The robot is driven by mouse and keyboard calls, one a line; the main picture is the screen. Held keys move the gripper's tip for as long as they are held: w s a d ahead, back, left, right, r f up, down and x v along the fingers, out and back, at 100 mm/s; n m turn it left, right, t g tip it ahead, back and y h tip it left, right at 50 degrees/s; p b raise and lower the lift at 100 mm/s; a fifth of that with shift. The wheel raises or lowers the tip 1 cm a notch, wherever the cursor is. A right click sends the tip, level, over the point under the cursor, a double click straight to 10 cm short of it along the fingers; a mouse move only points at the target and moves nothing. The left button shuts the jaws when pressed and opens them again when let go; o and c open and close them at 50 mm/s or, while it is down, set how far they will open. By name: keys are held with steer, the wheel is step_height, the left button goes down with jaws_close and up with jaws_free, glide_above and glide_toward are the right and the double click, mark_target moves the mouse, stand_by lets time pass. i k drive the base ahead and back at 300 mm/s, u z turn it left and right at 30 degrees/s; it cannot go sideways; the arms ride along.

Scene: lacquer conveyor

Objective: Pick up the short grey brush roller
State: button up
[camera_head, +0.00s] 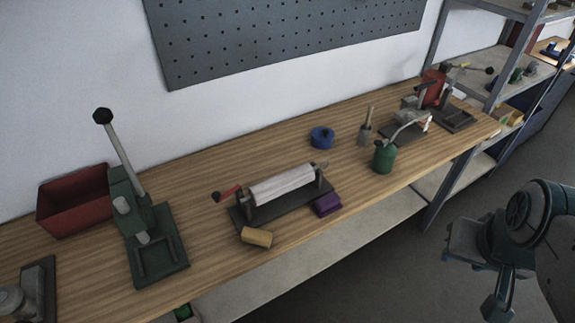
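A pale grey-white roller (283,187) lies level between two dark uprights on a dark base, with a red-handled crank at its left end. A small upright grey-brown piece with a thin wooden handle (366,131) stands on the bench behind it. I cannot tell for sure which of these is the short grey brush roller. My gripper (478,280) is at the lower right, over the floor in front of the bench and well apart from both. Its fingers look spread and empty.
The wooden bench (195,168) also bears a green lever press (152,245), red bin (76,200), tan block (256,237), purple block (327,205), blue round piece (321,137) and green can (384,158). Metal shelving (436,200) stands at the right. Floor near my arm is clear.

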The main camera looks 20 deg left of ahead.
mark_target(266, 192)
steer(key=u, duration=0.55)
steer(key=i, duration=0.8)
steer(key=u, duration=1.1)
steer(key=i, duration=0.2)
steer(key=u, duration=0.15)
